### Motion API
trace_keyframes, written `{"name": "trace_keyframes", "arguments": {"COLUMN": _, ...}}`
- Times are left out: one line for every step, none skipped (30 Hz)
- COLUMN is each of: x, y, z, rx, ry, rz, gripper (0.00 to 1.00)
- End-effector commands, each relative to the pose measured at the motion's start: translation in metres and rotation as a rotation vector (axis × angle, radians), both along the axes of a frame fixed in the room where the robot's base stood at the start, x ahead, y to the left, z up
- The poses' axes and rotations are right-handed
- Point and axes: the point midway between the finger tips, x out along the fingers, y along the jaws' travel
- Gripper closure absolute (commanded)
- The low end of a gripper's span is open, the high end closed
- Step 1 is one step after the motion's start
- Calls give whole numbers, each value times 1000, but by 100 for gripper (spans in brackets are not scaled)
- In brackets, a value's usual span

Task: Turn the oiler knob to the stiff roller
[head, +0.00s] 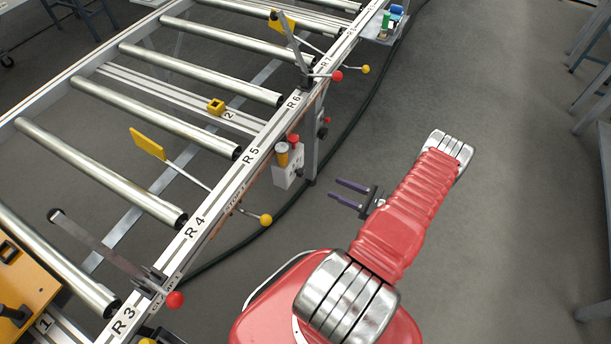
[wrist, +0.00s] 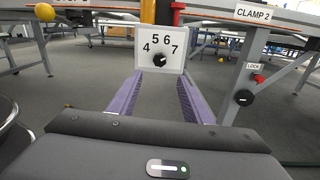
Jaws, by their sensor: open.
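The oiler is a white box (head: 285,177) with an amber cylinder on top, mounted on the rail below R5. Its face (wrist: 144,60) also shows in the wrist view, with the numbers 4, 5, 6 and 7 around a black knob (wrist: 160,60). The knob's pointer looks turned to the upper right, towards 7. My gripper (head: 335,188) is open, its purple fingers apart from the box and aimed at it. In the wrist view the fingers flank the knob from below, with nothing between them. Metal rollers (head: 130,172) lie across the frame; none looks visibly different as stiff.
The rail (head: 235,185) carries labels R3 to R7. A lever with a yellow ball (head: 266,220) and levers with red balls (head: 175,300) stick out from it. A red LOCK button (wrist: 259,78) and a black knob (wrist: 243,97) sit right of the oiler. Floor around my arm is clear.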

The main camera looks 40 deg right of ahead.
Motion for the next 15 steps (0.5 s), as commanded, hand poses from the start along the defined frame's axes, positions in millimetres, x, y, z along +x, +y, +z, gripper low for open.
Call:
{"name": "trace_keyframes", "arguments": {"x": 0, "y": 0, "z": 0, "rx": 0, "ry": 0, "rz": 1, "gripper": 55}}
{"name": "trace_keyframes", "arguments": {"x": 0, "y": 0, "z": 0, "rx": 0, "ry": 0, "rz": 1, "gripper": 55}}
{"name": "trace_keyframes", "arguments": {"x": 0, "y": 0, "z": 0, "rx": 0, "ry": 1, "rz": 1, "gripper": 55}}
{"name": "trace_keyframes", "arguments": {"x": 0, "y": 0, "z": 0, "rx": 0, "ry": 1, "rz": 1, "gripper": 55}}
{"name": "trace_keyframes", "arguments": {"x": 1, "y": 0, "z": 0, "rx": 0, "ry": 1, "rz": 1, "gripper": 55}}
{"name": "trace_keyframes", "arguments": {"x": 2, "y": 1, "z": 0, "rx": 0, "ry": 1, "rz": 2, "gripper": 55}}
{"name": "trace_keyframes", "arguments": {"x": 3, "y": 1, "z": 0, "rx": 0, "ry": 1, "rz": 2, "gripper": 55}}
{"name": "trace_keyframes", "arguments": {"x": 4, "y": 2, "z": 0, "rx": 0, "ry": 1, "rz": 2, "gripper": 55}}
{"name": "trace_keyframes", "arguments": {"x": 6, "y": 2, "z": 0, "rx": 0, "ry": 1, "rz": 2, "gripper": 55}}
{"name": "trace_keyframes", "arguments": {"x": 8, "y": 3, "z": 0, "rx": 0, "ry": 1, "rz": 3, "gripper": 55}}
{"name": "trace_keyframes", "arguments": {"x": 11, "y": 4, "z": 0, "rx": 0, "ry": 1, "rz": 3, "gripper": 55}}
{"name": "trace_keyframes", "arguments": {"x": 14, "y": 5, "z": 0, "rx": 0, "ry": 1, "rz": 4, "gripper": 55}}
{"name": "trace_keyframes", "arguments": {"x": 17, "y": 7, "z": 0, "rx": 0, "ry": 1, "rz": 4, "gripper": 55}}
{"name": "trace_keyframes", "arguments": {"x": 20, "y": 8, "z": 0, "rx": 0, "ry": 1, "rz": 4, "gripper": 55}}
{"name": "trace_keyframes", "arguments": {"x": 25, "y": 10, "z": 0, "rx": 1, "ry": 1, "rz": 4, "gripper": 55}}
